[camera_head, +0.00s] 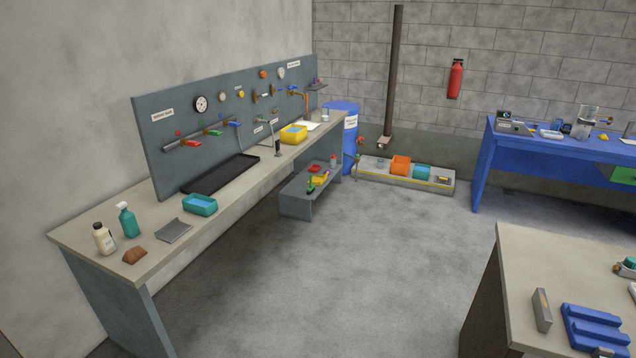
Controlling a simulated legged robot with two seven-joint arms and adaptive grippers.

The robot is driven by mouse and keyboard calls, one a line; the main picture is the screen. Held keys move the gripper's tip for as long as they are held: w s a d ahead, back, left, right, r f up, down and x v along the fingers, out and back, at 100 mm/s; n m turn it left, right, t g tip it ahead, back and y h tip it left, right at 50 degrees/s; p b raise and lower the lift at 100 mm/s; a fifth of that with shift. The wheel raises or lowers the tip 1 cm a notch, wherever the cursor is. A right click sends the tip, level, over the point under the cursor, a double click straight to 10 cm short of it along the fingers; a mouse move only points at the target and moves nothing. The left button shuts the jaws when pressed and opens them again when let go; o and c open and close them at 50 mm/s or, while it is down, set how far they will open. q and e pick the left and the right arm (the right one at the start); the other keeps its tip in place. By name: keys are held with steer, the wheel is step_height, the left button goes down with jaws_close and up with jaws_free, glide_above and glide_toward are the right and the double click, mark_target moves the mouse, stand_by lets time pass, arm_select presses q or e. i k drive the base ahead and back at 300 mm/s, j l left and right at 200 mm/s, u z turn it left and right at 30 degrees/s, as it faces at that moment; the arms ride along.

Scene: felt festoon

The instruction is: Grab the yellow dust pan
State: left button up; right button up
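A small yellow item (321,178) lies on the low grey shelf (296,208) beneath the far end of the long workbench. It may be the yellow dust pan, but it is too small to tell its exact shape. Red and green items lie close around it. A yellow tub (293,136) with something blue inside stands on the workbench top above; it looks like a basin, not a dust pan. Neither of my grippers is in view.
The long workbench (160,240) runs along the left wall, with bottles and a teal tub (200,205) on it. A blue barrel (345,120) stands past the low shelf. The middle floor is clear. A table (560,250) stands at right front, a blue table (484,165) behind.

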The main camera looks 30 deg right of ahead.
mark_target(319, 180)
steer(key=i+l+z, duration=0.5)
steer(key=i, duration=0.3)
steer(key=i+l+z, duration=0.3)
steer(key=i+z, duration=0.15)
steer(key=i, duration=0.4)
steer(key=i+j+z, duration=0.1)
steer(key=i+z, duration=0.4)
steer(key=i, duration=0.35)
steer(key=i+l, duration=0.15)
steer(key=i, duration=0.95)
steer(key=i+l, duration=0.1)
steer(key=i, duration=1.05)
